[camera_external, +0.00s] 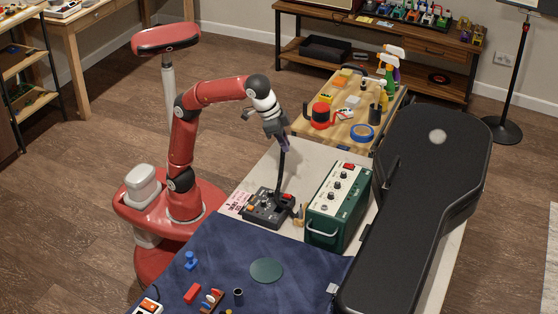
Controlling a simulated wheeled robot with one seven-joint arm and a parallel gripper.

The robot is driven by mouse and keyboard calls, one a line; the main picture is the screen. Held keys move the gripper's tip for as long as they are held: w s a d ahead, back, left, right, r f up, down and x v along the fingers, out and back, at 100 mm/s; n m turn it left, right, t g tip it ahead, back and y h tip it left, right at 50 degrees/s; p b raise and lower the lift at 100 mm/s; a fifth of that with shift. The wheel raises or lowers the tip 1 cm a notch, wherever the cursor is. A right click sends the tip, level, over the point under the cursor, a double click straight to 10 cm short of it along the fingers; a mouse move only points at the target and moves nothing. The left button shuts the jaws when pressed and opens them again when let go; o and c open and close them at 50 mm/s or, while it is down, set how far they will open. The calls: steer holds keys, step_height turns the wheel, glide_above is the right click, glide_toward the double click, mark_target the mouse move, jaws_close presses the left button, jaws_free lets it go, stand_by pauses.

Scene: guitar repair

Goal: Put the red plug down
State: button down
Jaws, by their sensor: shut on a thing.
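My gripper (281,137) is high above the dark pedal unit (265,208), pointing down, with its jaws shut. A dark cord (282,172) runs from the jaws down to the pedal unit. The red plug is not clearly visible at the jaws, where the fingers cover what they hold. A small red piece (288,197) shows at the pedal unit's back right corner; I cannot tell whether it is a separate part. The pedal unit sits on the pale bench top.
A green amplifier (338,206) stands right of the pedal unit, with a large black guitar case (415,190) beyond it. A blue mat (225,262) in front holds small items and a round green pad (266,270). A wooden side table (340,131) behind is cluttered.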

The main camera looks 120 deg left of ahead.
steer(key=s+d+f+m+b, duration=0.1)
steer(key=d+f, duration=0.2)
steer(key=d, duration=0.7)
steer(key=s+d+f+m+h+b, duration=0.1)
steer(key=d+f, duration=0.3)
steer(key=d, duration=0.5)
steer(key=s+d+f+m+b, duration=0.2)
steer(key=s+d+f, duration=0.1)
steer(key=d, duration=0.7)
steer(key=shift+s+d+f+h+b, duration=0.2)
steer(key=shift+d+f+h+b, duration=0.15)
steer(key=shift+f, duration=0.2)
steer(key=shift+f+b, duration=0.75)
steer(key=shift+f, duration=1.15)
steer(key=c, duration=1.4)
jaws_free()
steer(key=shift+f, duration=0.15)
